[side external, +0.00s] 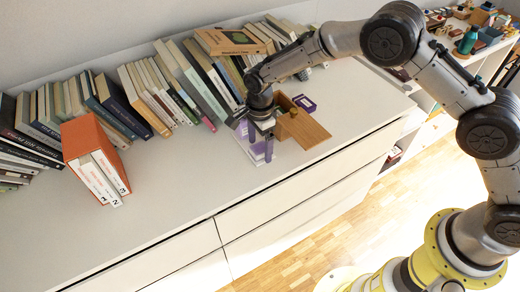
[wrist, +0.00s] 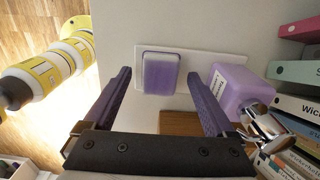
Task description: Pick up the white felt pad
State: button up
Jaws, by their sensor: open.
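In the wrist view a thin flat white piece (wrist: 226,56) lies on the pale top, and it may be the white felt pad. A lavender block (wrist: 161,73) with a pale rim rests on its left part and hides some of it. My gripper (wrist: 160,76) is open, its two purple fingers spread to either side below the block, with nothing between them. In the side external view my gripper (side external: 263,136) points down over the lavender items (side external: 252,150) near the cabinet's front. It hides part of them, and the white piece cannot be made out there.
A purple bottle (wrist: 236,90) with a metal top stands beside the right finger. Books (side external: 180,85) line the wall.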

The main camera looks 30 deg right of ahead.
jog(key=c, duration=1.4)
jog(key=shift+r, duration=0.1)
